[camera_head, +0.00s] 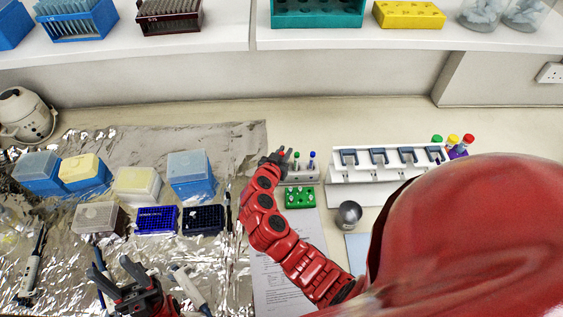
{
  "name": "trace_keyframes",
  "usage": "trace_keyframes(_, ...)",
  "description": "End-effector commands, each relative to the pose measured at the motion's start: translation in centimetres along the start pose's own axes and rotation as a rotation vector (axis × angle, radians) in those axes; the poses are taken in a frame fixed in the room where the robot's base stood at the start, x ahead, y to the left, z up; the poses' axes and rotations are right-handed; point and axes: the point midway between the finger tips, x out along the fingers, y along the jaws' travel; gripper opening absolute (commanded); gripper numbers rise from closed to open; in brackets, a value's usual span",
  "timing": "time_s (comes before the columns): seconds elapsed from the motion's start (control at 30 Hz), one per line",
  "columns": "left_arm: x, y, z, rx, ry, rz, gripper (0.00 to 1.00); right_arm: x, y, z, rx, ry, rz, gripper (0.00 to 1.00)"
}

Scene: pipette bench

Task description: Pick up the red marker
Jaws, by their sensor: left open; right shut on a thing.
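A small light-grey marker holder (302,177) stands on the bench near the middle of the picture. A green-capped marker (297,160) and a blue-capped marker (312,159) stand upright in it. My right gripper (279,157) is at the holder's left end, shut on the red marker (281,154). Only a bit of its red cap shows; the fingers hide the rest, and I cannot tell whether it is still in the holder. My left gripper (120,275) is open and empty over the foil at the lower left.
A green rack (300,197) and a metal cup (350,213) stand right of my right forearm. A white pipette stand (380,165) is further right. Tip boxes (138,184) stand on the foil at the left. Pipettes lie near my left gripper. A shelf (330,38) crosses the back.

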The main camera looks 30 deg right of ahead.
Motion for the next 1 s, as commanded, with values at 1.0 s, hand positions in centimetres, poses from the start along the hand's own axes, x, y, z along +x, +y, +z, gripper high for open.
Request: trace_keyframes(1.0, 1.9, -0.1, -0.3, 0.0, 0.0, 0.0, 0.5, -3.8, 0.0, -9.2, 0.0, -0.002, -0.001, 0.0)
